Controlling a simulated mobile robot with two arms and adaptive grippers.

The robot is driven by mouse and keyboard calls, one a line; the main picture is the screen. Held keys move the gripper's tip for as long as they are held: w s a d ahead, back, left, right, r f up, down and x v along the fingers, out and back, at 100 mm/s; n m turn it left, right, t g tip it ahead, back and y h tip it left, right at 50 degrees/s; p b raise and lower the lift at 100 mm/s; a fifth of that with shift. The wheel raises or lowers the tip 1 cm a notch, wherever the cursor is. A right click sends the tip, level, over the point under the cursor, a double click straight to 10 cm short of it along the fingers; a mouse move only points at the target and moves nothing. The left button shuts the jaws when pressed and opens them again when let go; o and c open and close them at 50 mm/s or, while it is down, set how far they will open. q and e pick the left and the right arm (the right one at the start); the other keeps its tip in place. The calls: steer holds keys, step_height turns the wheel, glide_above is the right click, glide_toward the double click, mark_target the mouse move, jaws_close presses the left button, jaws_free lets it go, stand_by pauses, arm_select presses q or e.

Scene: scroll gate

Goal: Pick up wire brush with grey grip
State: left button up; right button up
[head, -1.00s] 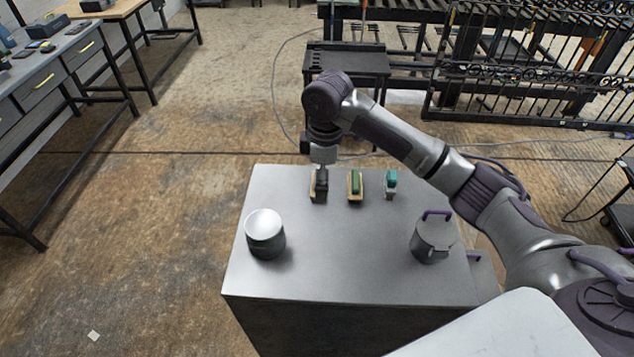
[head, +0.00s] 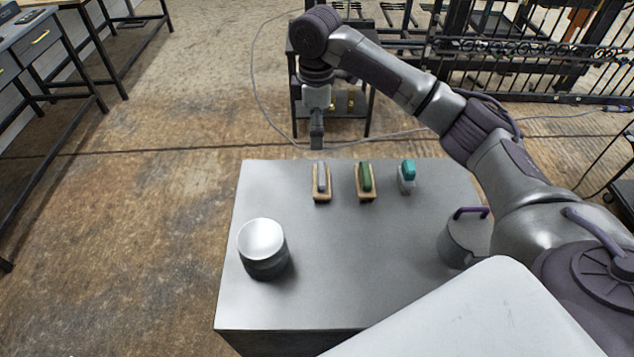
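The wire brush with the grey grip (head: 322,178) lies on the near grey metal table, close to its far edge. It has a tan base and is the leftmost of three brushes. My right gripper (head: 316,143) appears just above it in the picture, pointing down near the table's far edge, with a visible gap to the brush. The fingers show as one narrow dark shape, so I cannot tell whether they are open or shut. My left gripper is not in view.
A green-gripped brush (head: 365,178) and a teal-gripped brush (head: 407,175) stand to the right on the grey table (head: 340,255). A round canister with a pale top (head: 263,250) is at front left. A lidded pot with a purple handle (head: 463,240) is at right, partly hidden.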

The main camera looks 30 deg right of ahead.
steer(key=p, duration=0.1)
glide_above(321, 173)
steer(key=f, duration=0.5)
steer(key=a+f, duration=0.1)
steer(key=f, duration=0.2)
steer(key=shift+w, duration=0.2)
steer(key=shift+w+d+f, duration=0.1)
steer(key=shift+f, duration=0.15)
steer(key=f, duration=0.1)
steer(key=f+p, duration=0.1)
steer(key=f, duration=0.1)
steer(key=d+f+p, duration=0.1)
steer(key=shift+s+f, duration=0.4)
steer(key=shift+w+a+f, duration=0.1)
steer(key=shift+f, duration=0.2)
steer(key=shift+r, duration=0.1)
steer(key=c, duration=0.9)
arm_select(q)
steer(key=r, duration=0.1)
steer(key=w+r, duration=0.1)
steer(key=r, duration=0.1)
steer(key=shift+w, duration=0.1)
